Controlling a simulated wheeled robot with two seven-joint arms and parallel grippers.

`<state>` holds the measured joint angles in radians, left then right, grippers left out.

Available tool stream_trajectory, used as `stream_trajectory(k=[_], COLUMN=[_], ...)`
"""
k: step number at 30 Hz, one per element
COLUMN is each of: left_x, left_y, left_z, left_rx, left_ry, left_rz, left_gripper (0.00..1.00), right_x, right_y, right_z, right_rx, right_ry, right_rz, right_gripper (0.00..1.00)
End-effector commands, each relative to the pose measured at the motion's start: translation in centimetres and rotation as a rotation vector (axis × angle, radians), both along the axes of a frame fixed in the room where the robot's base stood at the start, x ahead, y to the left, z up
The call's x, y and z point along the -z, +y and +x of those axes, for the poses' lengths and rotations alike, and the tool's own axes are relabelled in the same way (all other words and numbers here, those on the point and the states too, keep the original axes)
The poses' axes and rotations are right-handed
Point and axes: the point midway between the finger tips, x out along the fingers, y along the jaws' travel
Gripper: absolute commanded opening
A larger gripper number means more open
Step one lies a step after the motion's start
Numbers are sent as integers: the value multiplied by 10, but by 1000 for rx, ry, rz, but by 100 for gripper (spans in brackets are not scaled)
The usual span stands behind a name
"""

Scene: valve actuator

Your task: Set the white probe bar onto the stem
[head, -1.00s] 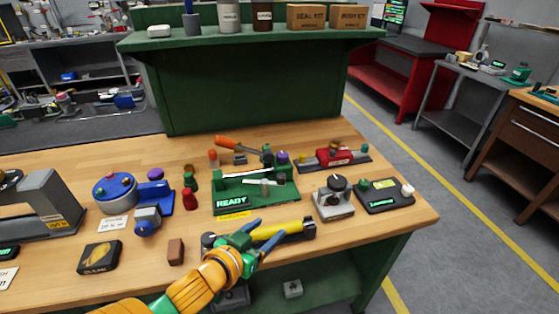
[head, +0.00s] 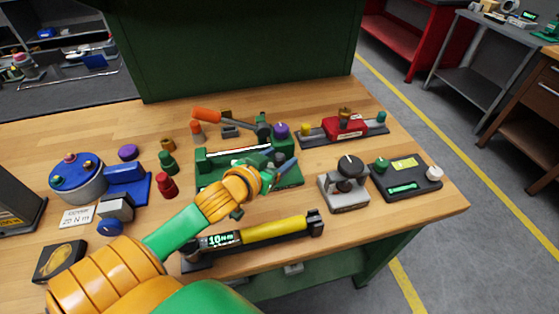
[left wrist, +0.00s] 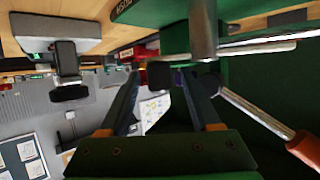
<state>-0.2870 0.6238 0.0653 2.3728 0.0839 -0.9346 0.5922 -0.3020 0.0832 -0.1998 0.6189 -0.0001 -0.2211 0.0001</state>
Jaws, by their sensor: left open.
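The green fixture (head: 206,174) stands mid-bench in the head view. A pale bar (head: 235,150) runs along its back; I cannot tell whether this is the white probe bar. My left gripper (head: 284,165) is over the fixture's right part, open, and its wrist hides the fixture's middle. In the left wrist view, which is upside down, the open fingers (left wrist: 162,74) have nothing clearly between them. A grey upright post (left wrist: 203,30), perhaps the stem, and a pale horizontal bar (left wrist: 255,48) show just beyond them. Whether they touch is unclear. My right gripper is not in view.
An orange-handled lever (head: 207,115) slants behind the fixture; its handle also shows in the left wrist view (left wrist: 304,148). A yellow torque tool (head: 270,230) lies in front. A grey knob unit (head: 347,190) stands at right, with red and green caps at left.

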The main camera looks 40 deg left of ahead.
Motion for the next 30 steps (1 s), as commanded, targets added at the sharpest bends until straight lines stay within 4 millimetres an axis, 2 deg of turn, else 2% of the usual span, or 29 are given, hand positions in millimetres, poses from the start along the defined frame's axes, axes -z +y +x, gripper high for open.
stream_trajectory(k=[9,11,16,17,25,30], left_x=[1,1,1,1,1,1], left_y=[0,0,0,0,0,-1], left_z=[5,5,5,5,4,1], left_rx=[0,0,0,0,16,84], left_ry=[0,0,0,0,2,7], left_rz=[1,1,1,1,4,7], left_gripper=[64,50,4,0,0,0], right_x=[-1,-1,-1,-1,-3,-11], right_y=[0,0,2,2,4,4], right_z=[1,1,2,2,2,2], right_rx=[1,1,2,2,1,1], right_ry=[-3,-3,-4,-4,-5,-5], right_rz=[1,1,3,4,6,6], right_gripper=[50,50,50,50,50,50])
